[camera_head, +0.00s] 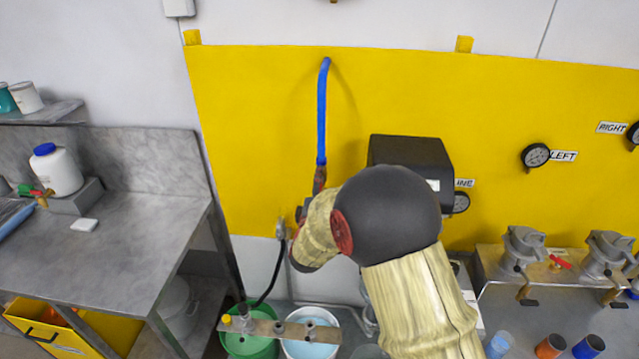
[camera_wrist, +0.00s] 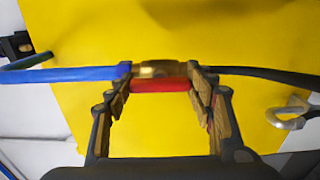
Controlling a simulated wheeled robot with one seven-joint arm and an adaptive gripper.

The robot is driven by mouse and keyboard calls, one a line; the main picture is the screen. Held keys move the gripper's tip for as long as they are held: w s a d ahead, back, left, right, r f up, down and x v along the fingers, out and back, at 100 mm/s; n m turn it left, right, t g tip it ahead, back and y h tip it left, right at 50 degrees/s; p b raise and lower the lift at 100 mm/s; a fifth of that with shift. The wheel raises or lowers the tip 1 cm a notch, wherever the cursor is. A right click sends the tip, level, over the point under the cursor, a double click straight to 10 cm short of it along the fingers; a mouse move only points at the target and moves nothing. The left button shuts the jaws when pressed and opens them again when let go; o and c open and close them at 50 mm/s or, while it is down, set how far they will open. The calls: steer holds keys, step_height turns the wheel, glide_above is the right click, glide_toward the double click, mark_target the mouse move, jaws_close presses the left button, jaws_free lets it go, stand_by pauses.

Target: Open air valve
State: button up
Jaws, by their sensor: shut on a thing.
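The air valve has a brass body (camera_wrist: 160,68) and a red handle (camera_wrist: 160,84). It sits in line between a blue hose on the left and a black hose on the right in the wrist view. The handle lies along the line of the hoses. My gripper (camera_wrist: 160,90) has its wood-toned fingers at the two ends of the red handle and is shut on it. In the head view my arm covers most of the gripper and the valve. The blue hose (camera_head: 322,118) runs down the yellow panel to them.
The yellow panel (camera_head: 260,110) is behind the valve. A black box (camera_head: 410,152) is just right of it. A grey bench (camera_head: 130,225) with a white jar (camera_head: 58,170) is at left. A green bucket (camera_head: 250,345) stands below. Gauges (camera_head: 535,155) and clamps are at right.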

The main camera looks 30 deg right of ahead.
steer(key=o, duration=1.2)
steer(key=v, duration=1.2)
steer(key=shift+w, duration=0.1)
